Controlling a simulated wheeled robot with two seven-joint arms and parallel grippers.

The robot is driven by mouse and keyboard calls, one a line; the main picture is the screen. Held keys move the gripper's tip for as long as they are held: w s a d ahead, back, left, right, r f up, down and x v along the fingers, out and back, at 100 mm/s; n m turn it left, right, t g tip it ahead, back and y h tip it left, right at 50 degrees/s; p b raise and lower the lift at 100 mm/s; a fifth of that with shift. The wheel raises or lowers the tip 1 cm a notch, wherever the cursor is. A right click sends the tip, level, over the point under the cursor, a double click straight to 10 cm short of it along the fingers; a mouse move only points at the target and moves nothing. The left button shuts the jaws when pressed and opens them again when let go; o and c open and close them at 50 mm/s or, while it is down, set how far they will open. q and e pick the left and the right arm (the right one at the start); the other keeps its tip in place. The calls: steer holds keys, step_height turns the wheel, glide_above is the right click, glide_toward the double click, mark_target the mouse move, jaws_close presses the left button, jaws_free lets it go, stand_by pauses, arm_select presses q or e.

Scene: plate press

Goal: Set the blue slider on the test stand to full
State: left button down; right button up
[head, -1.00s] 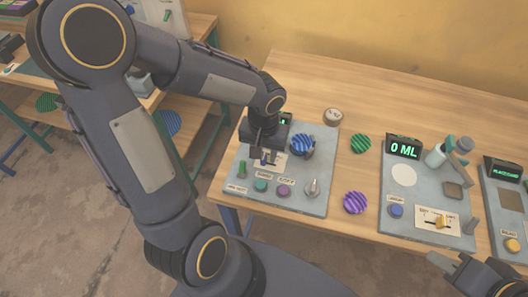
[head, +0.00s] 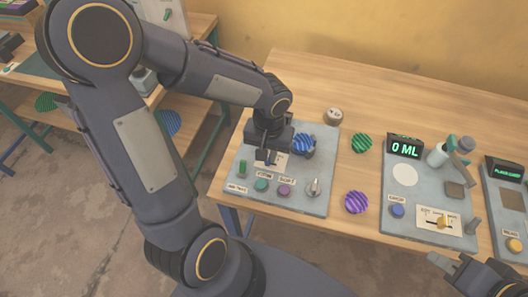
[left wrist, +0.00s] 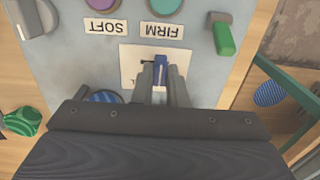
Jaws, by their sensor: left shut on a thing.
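The test stand (head: 303,202) is a grey panel on the table with a teal FIRM button (head: 262,185), a purple SOFT button (head: 284,190), a green switch (head: 242,170) and a grey knob (head: 314,188). The blue slider (left wrist: 160,71) sits on a white scale plate (left wrist: 130,65) in the left wrist view. My left gripper (head: 267,158) points down over that plate. Its two fingers (left wrist: 161,84) are shut on the slider, one on each side. The scale's marks are mostly hidden. My right gripper (head: 449,262) is at the lower right, away from the stand; its jaw gap is unclear.
A blue striped disc (head: 303,142) lies on the panel, right of my left gripper. Green (head: 362,143) and purple (head: 356,202) striped discs lie on the table. A second panel (head: 425,190) with a 0 ML display (head: 404,148) and a yellow slider (head: 441,222) stands right.

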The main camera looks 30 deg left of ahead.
arm_select(q)
steer(key=d, duration=0.2)
steer(key=shift+w+d+b, duration=0.3)
steer(key=shift+w+d, duration=0.05)
steer(key=shift+a, duration=0.1)
steer(key=c, duration=1.4)
jaws_free()
steer(key=shift+d, duration=0.2)
steer(key=shift+c, duration=0.2)
steer(key=shift+a, duration=0.1)
steer(key=shift+r, duration=0.1)
step_height(320, 180, up, 8)
